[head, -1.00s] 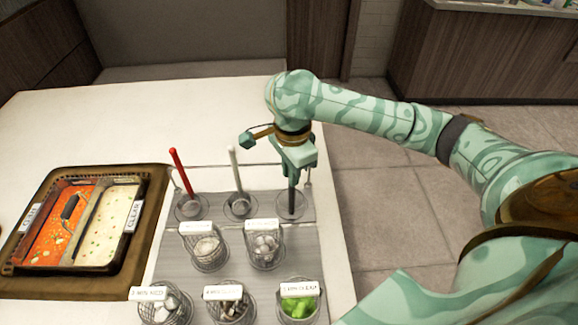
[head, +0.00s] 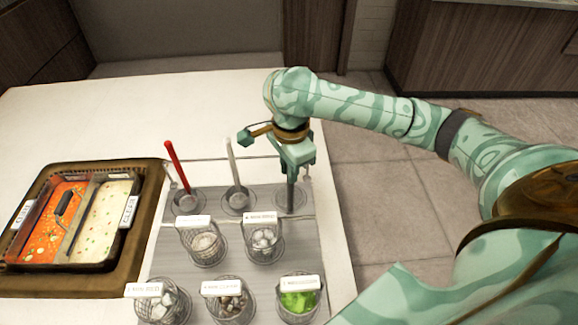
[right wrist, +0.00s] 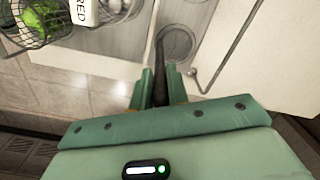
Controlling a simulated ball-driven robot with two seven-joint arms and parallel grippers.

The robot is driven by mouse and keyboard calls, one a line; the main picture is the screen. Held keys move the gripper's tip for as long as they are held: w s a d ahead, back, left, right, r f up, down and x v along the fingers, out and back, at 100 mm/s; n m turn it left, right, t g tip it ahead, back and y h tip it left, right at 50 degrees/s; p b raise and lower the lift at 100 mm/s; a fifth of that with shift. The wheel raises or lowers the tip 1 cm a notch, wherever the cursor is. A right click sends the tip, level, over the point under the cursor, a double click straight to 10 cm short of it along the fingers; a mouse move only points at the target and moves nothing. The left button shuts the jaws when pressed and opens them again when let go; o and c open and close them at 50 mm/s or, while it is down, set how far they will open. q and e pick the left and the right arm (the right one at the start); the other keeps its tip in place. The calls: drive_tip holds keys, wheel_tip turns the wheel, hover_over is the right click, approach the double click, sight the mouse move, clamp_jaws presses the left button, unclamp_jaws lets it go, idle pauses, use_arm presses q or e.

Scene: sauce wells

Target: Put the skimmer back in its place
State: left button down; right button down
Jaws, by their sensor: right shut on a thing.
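My right gripper (head: 293,172) is shut on the upper part of a dark, thin handle, which I take as the skimmer (head: 290,195). The handle stands nearly upright over the rightmost round well (head: 301,204) in the back row, and its lower end appears to be at or in that well. The right wrist view shows the dark handle (right wrist: 159,80) between the fingers, with the round well (right wrist: 176,42) beside its far end. The skimmer's head cannot be made out. My left gripper is in neither view.
A red-handled utensil (head: 178,165) and a white-handled one (head: 232,160) stand in the neighbouring wells. Several labelled wire baskets (head: 205,246) hold food in front. A tray of red and pale sauces (head: 97,264) lies at left. A thin wire rail (right wrist: 205,82) runs near the well.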

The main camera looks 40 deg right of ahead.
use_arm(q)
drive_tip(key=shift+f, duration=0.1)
use_arm(e)
drive_tip(key=shift+c, duration=2.4)
unclamp_jaws()
drive_tip(key=shift+r, duration=0.1)
wheel_tip(320, 180, up, 11)
drive_tip(key=p, duration=0.9)
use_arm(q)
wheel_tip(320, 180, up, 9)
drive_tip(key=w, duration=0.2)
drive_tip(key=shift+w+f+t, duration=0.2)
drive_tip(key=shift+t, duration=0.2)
use_arm(e)
drive_tip(key=shift+f, duration=0.2)
